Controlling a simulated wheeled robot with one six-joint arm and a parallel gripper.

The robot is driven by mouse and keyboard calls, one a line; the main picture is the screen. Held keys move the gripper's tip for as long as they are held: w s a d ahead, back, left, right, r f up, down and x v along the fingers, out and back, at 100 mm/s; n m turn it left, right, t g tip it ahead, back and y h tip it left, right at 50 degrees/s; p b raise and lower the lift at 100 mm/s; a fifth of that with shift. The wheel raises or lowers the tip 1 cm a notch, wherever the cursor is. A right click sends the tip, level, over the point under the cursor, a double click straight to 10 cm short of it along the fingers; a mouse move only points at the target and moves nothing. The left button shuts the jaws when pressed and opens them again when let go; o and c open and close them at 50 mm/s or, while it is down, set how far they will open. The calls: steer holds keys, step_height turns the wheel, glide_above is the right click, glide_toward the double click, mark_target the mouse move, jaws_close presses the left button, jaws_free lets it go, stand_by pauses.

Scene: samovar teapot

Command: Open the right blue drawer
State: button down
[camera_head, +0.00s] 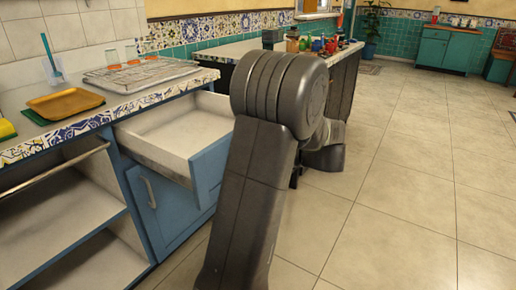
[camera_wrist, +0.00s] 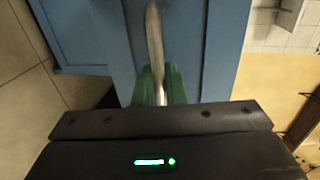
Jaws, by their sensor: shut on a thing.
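A blue drawer (camera_head: 207,172) with a pale inside stands pulled out from the blue cabinet under the tiled counter in the head view. My arm covers its right end. In the wrist view, a metal bar handle (camera_wrist: 154,40) runs along a blue front panel (camera_wrist: 200,50). My gripper (camera_wrist: 160,85), with green fingertips, is shut around this handle. In the head view the gripper and the handle are hidden behind my arm, so their contact shows only in the wrist view.
Below the drawer is a closed blue door (camera_head: 170,210) with its own handle. Open shelves (camera_head: 55,205) lie to the left. An orange tray (camera_head: 65,103) sits on the counter. A second counter with bottles (camera_head: 318,45) stands behind my arm. The tiled floor (camera_head: 400,190) at right is clear.

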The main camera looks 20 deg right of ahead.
steer(key=c, duration=1.6)
jaws_free()
steer(key=p+v, duration=0.3)
steer(key=v, duration=1.1)
steer(key=shift+p, duration=0.35)
steer(key=shift+w, duration=0.1)
steer(key=shift+b+x, duration=1.85)
steer(key=shift+x, duration=5.2)
